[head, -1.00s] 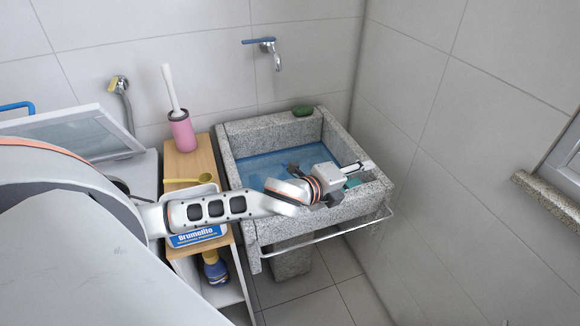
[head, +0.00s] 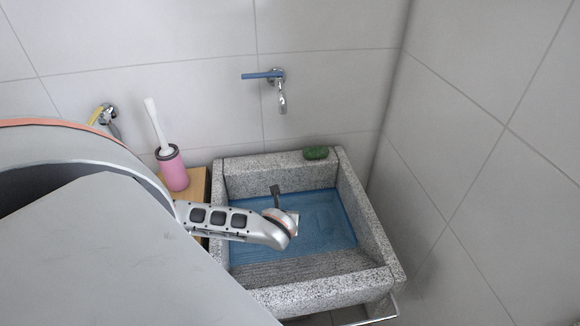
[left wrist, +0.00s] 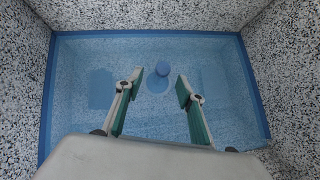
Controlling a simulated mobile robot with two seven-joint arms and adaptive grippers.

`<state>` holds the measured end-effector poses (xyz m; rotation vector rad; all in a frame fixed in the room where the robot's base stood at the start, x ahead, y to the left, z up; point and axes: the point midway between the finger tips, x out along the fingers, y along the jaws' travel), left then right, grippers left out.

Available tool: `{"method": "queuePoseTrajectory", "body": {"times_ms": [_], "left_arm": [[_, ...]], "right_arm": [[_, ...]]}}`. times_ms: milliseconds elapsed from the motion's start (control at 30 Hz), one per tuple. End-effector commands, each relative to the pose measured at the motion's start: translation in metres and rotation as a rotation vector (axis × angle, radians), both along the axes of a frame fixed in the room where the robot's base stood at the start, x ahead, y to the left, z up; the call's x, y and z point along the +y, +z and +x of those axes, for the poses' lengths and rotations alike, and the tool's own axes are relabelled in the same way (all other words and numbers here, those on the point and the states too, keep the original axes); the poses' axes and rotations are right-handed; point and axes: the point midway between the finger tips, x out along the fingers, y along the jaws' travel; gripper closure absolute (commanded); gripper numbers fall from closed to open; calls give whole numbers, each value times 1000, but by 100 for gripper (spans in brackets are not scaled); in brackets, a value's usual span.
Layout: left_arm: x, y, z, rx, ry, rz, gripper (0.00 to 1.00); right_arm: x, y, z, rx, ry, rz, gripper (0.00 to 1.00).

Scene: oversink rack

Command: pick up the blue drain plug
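The blue drain plug (left wrist: 162,68) shows as a small round blue piece at the far part of the blue sink bottom in the left wrist view. A round blue disc shape lies just below it in the picture. My left gripper (left wrist: 160,82) is open above the basin, its two green-padded fingers on either side of the plug in the picture, with nothing between them. I cannot tell the height left to the plug. In the head view my left arm reaches over the stone sink (head: 355,267); its wrist hides the fingers, and I cannot make out the plug. My right gripper is out of view.
Speckled stone walls enclose the basin on all sides. A green sponge-like item (head: 316,153) lies on the back rim. A blue-handled tap (head: 270,76) juts from the wall above. A pink brush holder (head: 172,170) stands left on a wooden shelf (head: 197,188).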

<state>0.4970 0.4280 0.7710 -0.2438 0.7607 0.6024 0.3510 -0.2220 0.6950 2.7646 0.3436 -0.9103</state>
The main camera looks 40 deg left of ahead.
Motion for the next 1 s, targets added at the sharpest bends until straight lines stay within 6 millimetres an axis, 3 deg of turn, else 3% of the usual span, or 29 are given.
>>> {"method": "queuePoseTrajectory", "body": {"times_ms": [500, 800, 833, 967, 1000], "left_arm": [[22, -41, 36, -3, 2, -2, 62], [23, -45, 39, -3, 1, -4, 62], [23, -45, 39, -3, 1, -4, 64], [23, -44, 39, -3, 1, -4, 98], [23, -44, 39, -3, 1, -4, 100]], "right_arm": [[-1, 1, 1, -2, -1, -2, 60], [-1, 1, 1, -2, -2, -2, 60], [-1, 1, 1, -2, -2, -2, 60], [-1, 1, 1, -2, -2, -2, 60], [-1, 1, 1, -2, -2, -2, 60]]}}
